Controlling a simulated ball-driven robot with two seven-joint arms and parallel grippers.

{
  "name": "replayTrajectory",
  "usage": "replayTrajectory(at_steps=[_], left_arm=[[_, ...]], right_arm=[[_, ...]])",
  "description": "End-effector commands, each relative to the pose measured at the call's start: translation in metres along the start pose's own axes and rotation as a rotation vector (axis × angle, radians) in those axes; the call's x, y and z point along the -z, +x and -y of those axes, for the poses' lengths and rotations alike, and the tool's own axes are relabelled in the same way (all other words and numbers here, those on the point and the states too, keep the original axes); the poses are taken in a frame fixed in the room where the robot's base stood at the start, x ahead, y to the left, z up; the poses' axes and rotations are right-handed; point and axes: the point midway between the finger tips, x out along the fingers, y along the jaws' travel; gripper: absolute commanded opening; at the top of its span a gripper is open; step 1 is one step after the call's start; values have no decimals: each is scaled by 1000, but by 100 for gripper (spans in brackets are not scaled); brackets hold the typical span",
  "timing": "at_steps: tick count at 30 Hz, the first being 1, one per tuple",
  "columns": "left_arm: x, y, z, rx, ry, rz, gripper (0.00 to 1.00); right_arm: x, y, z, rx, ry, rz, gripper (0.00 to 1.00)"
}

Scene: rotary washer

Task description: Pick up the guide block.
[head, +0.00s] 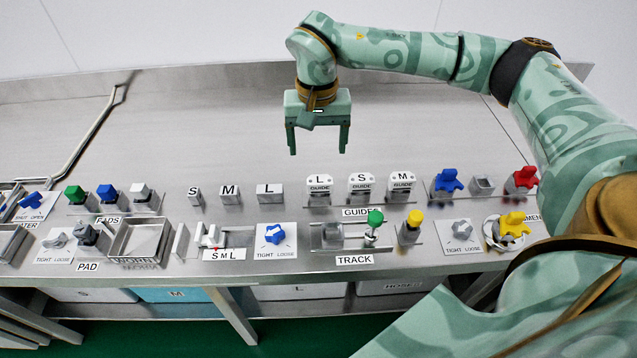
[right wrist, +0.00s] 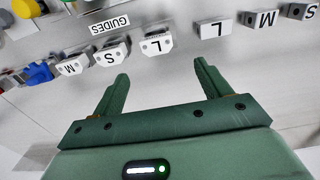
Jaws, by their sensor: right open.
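Three white guide blocks stand in a row on the steel bench in the head view: the L guide block (head: 319,188), the S guide block (head: 361,187) and the M guide block (head: 402,186). In the right wrist view the L guide block (right wrist: 156,44) lies beyond my fingertips, with the S guide block (right wrist: 112,55) and M guide block (right wrist: 72,67) to its left. My right gripper (head: 318,152) is open and empty, pointing down above and behind the L guide block. It also shows in the right wrist view (right wrist: 160,72). My left gripper is not in view.
Grey blocks marked S (head: 195,196), M (head: 229,194) and L (head: 268,194) stand left of the guides. Blue (head: 446,180) and red (head: 524,178) knobs stand to the right. A track fixture (head: 333,234) is in front. The bench behind is clear.

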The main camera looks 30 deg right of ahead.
Motion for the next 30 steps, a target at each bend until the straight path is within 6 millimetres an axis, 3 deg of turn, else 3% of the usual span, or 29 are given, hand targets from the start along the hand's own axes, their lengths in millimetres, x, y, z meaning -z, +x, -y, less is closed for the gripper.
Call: replayTrajectory(at_steps=[1, 3, 12, 19, 29, 30], left_arm=[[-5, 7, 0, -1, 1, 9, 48], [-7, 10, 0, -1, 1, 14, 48], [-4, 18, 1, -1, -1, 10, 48], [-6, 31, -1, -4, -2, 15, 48], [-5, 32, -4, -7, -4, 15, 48], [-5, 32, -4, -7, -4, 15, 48]], right_arm=[[-1, 18, 0, -3, -1, 7, 76], [-1, 33, 0, -2, 0, 6, 76], [-2, 62, 0, 1, 0, 3, 76], [-9, 100, -4, -1, 1, 5, 76], [-9, 107, -4, 2, 1, 0, 76], [-9, 107, -4, 2, 1, 0, 68]])
